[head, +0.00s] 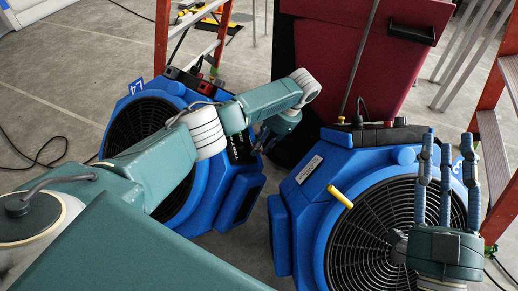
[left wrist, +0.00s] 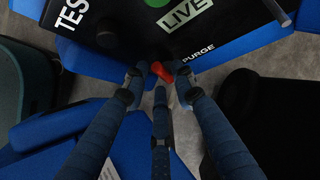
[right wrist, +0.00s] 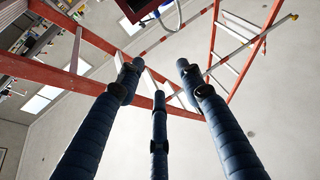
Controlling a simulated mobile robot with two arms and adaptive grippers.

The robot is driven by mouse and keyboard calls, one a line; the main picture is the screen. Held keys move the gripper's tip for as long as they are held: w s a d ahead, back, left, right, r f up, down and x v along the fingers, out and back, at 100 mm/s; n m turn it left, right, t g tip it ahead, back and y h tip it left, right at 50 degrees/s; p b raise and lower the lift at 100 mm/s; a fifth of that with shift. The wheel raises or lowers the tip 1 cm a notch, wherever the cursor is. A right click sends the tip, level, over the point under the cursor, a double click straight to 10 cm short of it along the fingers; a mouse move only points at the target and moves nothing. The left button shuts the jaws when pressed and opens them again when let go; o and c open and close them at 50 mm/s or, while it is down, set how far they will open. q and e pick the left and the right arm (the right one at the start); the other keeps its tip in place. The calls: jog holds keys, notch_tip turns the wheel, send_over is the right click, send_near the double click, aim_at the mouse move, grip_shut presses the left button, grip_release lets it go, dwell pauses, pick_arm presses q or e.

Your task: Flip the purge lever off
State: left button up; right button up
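The red purge lever (left wrist: 161,73) shows in the left wrist view beside the printed word PURGE, at the edge of a black panel (left wrist: 125,25) that also reads TEST and LIVE. My left gripper (left wrist: 160,78) is open, with its fingertips around and very close to the lever; I cannot tell if they touch it. In the head view my left gripper (head: 264,143) is at the right side of the left blue fan unit (head: 195,195), and the lever is hidden. My right gripper (head: 445,165) is open and empty, fingers pointing up, in front of the right blue fan unit (head: 310,205).
A dark red cabinet (head: 360,50) stands behind the fan units. Orange ladders stand at the back left (head: 162,35) and at the right (head: 492,150). A yellow handle (head: 340,196) sticks out from the right fan. Cables lie on the floor at left.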

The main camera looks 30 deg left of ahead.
pick_arm(q)
jog(key=shift+s+a+f, duration=0.1)
jog(key=shift+a+f, duration=0.1)
jog(key=shift+f, duration=0.2)
pick_arm(e)
jog(key=shift+s+r+t, duration=0.35)
jog(key=shift+r+t, duration=0.05)
jog(key=shift+r, duration=0.35)
